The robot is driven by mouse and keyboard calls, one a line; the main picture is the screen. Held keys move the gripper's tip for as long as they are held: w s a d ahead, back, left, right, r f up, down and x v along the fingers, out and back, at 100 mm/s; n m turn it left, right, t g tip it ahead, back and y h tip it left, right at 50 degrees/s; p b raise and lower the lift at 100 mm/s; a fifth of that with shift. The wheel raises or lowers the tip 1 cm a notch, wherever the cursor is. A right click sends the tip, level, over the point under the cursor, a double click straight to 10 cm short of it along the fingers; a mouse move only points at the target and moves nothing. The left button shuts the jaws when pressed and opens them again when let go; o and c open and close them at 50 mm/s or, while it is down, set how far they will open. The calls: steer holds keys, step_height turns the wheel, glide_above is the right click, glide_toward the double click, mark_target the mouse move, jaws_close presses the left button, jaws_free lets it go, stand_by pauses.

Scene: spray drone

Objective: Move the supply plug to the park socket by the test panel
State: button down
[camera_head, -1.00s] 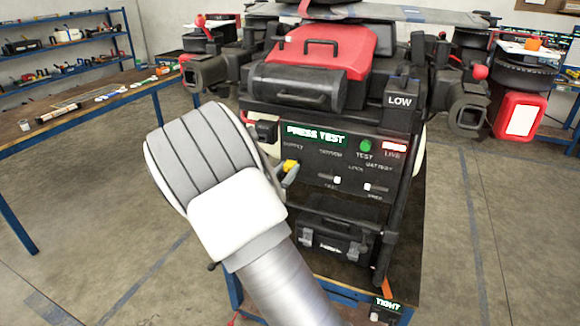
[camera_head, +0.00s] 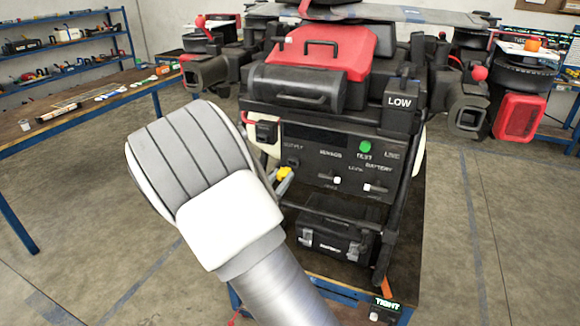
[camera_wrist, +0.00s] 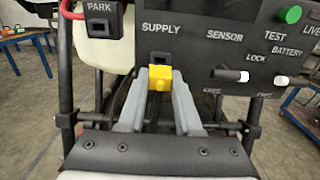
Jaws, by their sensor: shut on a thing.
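My gripper (camera_wrist: 160,84) is shut on the yellow supply plug (camera_wrist: 160,77), with one grey finger on each side. In the head view the plug (camera_head: 284,173) sits just below and left of the dark supply socket (camera_head: 293,162), apart from it. The supply socket also shows behind the plug in the wrist view (camera_wrist: 161,56). The test panel (camera_head: 335,160) has a dark display and a green TEST button (camera_head: 365,147).
Two white-tipped switches (camera_head: 337,180) stick out of the panel's lower part. A black case (camera_head: 335,237) sits on the shelf below. A dark frame post (camera_wrist: 67,70) stands left of my fingers. Drone arms and a red-topped body are above the panel.

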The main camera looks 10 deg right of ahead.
steer(key=shift+v, duration=1)
steer(key=shift+d+r, duration=0.1)
